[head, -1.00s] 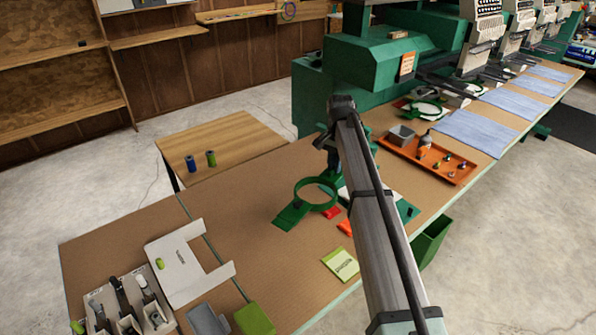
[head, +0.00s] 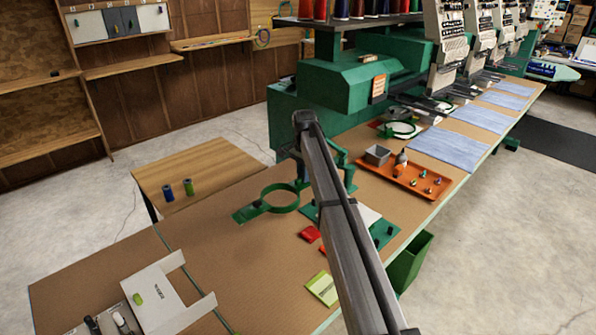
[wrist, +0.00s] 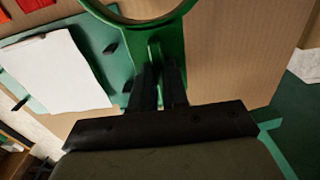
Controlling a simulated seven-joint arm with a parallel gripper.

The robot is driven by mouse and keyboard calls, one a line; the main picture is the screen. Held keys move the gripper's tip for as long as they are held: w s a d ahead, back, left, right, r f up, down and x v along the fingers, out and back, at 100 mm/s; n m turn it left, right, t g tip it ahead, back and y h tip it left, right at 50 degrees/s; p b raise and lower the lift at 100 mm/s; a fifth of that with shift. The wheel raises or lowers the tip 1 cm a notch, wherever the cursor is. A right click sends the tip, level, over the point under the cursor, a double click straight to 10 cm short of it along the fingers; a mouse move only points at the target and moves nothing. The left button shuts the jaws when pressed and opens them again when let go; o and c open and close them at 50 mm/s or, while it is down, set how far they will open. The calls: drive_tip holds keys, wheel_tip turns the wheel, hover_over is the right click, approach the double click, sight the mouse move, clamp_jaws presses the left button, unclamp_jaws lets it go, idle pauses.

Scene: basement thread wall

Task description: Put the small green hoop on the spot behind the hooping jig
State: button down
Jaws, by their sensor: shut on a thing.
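The green hoop (head: 283,204) is a ring with a flat bracket on its left side in the head view. In the wrist view the hoop (wrist: 172,38) extends upward from my gripper (wrist: 160,77), which is shut on its green tab. The ring is cut off at the top there. In the head view my arm hides most of the gripper. The hooping jig (head: 386,233) seems to be the green board under a white sheet, partly behind my arm. In the wrist view the jig (wrist: 100,45) is left of the hoop. I see no clear marking of the spot.
Red cards (head: 310,233) and a yellow-green packet (head: 322,288) lie near the jig. An orange tray (head: 404,178) with small items stands to the right. The green machine (head: 335,95) stands behind. Brown tabletop (head: 225,260) is clear left of the jig.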

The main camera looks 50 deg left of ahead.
drive_tip(key=w+a, duration=0.1)
drive_tip(key=a, duration=0.1)
drive_tip(key=w+a, duration=0.1)
drive_tip(key=a, duration=0.1)
drive_tip(key=w+a, duration=0.2)
drive_tip(key=a, duration=0.1)
drive_tip(key=shift+w, duration=0.1)
drive_tip(key=shift+f, duration=1.75)
drive_tip(key=c, duration=1.1)
unclamp_jaws()
drive_tip(key=shift+f, duration=0.1)
wheel_tip(320, 180, up, 12)
drive_tip(key=shift+r, duration=0.15)
